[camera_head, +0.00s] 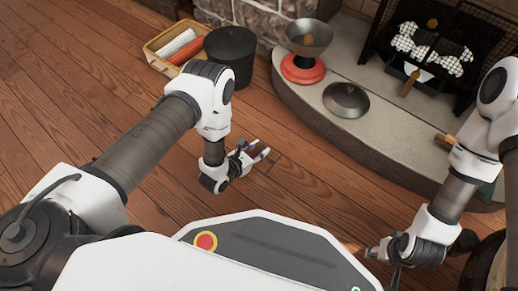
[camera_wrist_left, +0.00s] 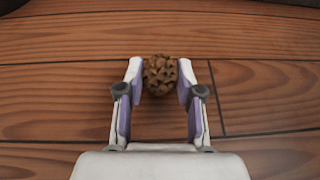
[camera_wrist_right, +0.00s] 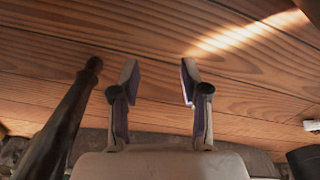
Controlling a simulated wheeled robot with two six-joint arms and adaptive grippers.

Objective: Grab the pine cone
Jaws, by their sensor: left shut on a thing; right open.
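The pine cone (camera_wrist_left: 160,74) is brown and scaly and sits between the two fingertips in the left wrist view. My left gripper (camera_wrist_left: 160,82) is shut on it, one finger on each side, above the wood floor. In the head view my left gripper (camera_head: 259,152) is low over the floor at the middle; the pine cone is too small there to make out clearly. My right gripper (camera_wrist_right: 160,80) is open and empty over the floor. It also shows in the head view (camera_head: 374,251), at the lower right beside my base.
A stone hearth (camera_head: 350,133) carries a red-based scale (camera_head: 303,69) and a dark round lid (camera_head: 346,99). A black bucket (camera_head: 231,57) and a yellow basket (camera_head: 157,55) stand behind. A dark rod (camera_wrist_right: 62,118) is left of my right gripper. Floor at the left is clear.

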